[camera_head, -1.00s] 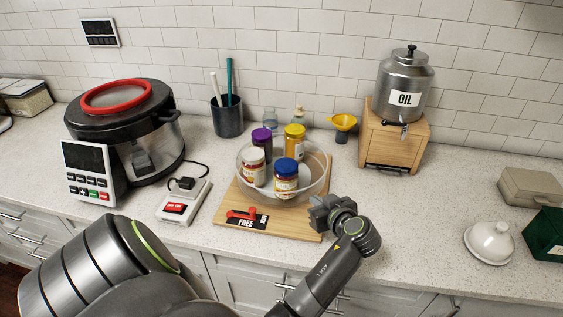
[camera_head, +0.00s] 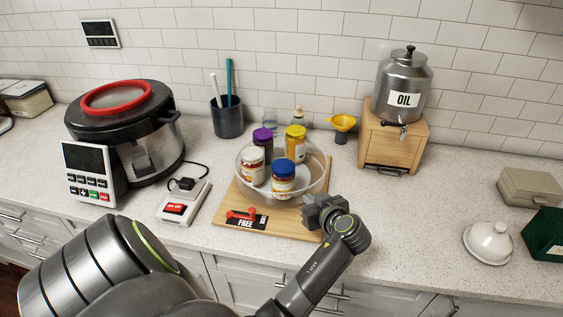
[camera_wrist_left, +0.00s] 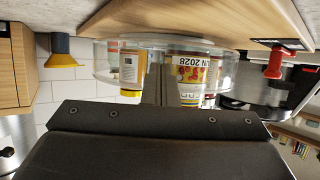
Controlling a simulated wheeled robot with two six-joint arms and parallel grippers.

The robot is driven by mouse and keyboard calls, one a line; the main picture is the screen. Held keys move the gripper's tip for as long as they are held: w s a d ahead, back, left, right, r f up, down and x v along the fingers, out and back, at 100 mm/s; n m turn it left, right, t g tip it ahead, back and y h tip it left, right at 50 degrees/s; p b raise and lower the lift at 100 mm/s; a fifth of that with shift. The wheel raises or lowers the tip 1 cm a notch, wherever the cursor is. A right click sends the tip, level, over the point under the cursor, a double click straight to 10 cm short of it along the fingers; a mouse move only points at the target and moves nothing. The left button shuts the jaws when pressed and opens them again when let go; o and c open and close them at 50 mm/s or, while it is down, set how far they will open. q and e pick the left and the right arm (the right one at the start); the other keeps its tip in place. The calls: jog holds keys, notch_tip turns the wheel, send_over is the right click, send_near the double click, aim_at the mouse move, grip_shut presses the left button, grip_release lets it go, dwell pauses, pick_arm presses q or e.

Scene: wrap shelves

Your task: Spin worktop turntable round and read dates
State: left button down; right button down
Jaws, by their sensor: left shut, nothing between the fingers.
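The turntable (camera_head: 318,186) is a clear round tray with a raised rim on a wooden board (camera_head: 283,223). It holds a blue-lidded jar (camera_head: 283,186) at the front, a red-and-white labelled jar (camera_head: 253,173) at left, a purple-lidded jar (camera_head: 263,146) behind and a yellow jar (camera_head: 296,148) at back right. My left gripper (camera_head: 312,208) is shut and empty at the tray's front right rim; contact is unclear. The left wrist view is upside down. There a jar label (camera_wrist_left: 193,70) shows "N 2028"; its start is hidden by the fingers. My right gripper is not visible.
A red lever (camera_head: 240,214) sits by a "FREE" label on the board. A switch box (camera_head: 182,205) and a large cooker (camera_head: 140,140) stand left. An oil dispenser (camera_head: 404,90) on a wooden stand is at back right.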

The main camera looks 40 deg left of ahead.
aim_at(295, 200)
pick_arm(q)
jog(key=shift+s+a, duration=0.3)
jog(key=shift+s, duration=0.45)
jog(key=shift+s+a+r+p, duration=0.1)
jog(key=shift+s+a+p, duration=0.25)
jog(key=shift+s, duration=0.1)
jog(key=shift+s+d+f, duration=0.2)
jog(key=shift+s+d, duration=0.1)
jog(key=shift+d, duration=0.2)
jog(key=shift+s+d+r, duration=0.1)
jog(key=shift+s+d, duration=0.55)
jog(key=shift+d, duration=0.35)
